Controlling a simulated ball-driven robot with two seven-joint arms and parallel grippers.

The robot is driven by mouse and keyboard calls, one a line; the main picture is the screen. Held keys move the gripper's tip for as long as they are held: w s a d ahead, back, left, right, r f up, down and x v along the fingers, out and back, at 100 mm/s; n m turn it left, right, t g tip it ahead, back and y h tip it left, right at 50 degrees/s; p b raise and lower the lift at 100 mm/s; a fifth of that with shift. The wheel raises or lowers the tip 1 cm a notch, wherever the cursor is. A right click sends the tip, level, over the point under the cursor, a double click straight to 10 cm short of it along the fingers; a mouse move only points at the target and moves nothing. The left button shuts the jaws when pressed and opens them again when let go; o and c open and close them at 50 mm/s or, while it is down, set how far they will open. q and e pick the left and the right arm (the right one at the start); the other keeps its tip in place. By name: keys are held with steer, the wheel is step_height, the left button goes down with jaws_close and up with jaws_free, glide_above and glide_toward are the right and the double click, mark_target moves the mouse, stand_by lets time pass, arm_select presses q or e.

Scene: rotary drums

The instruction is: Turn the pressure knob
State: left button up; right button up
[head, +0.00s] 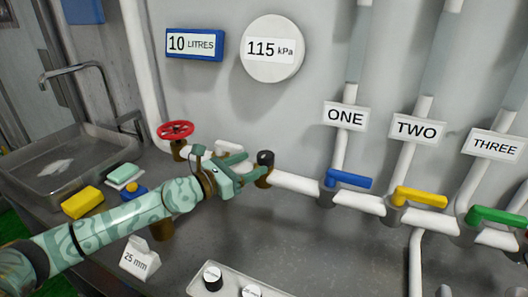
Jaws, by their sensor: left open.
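A small black knob (265,158) stands on a brass fitting in the white pipe, right of the red handwheel. I take it for the pressure knob, though no label on it is readable. My left gripper (252,165) is open, with its green fingertips close beside the knob on its left. I cannot tell whether they touch it or the brass fitting. A round white gauge (272,48) on the wall above reads 115 kPa. My right gripper is not in view.
A red handwheel (175,129) is behind my left arm. Blue (348,178), yellow (420,196) and green (495,214) valve levers line the pipe to the right. A "25 mm" sign (139,260), a yellow sponge (82,202) and a knobbed tray (232,285) are on the counter.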

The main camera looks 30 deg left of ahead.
mark_target(259, 161)
arm_select(q)
steer(key=x, duration=0.5)
steer(key=shift+w+d, duration=0.15)
steer(key=shift+w, duration=0.3)
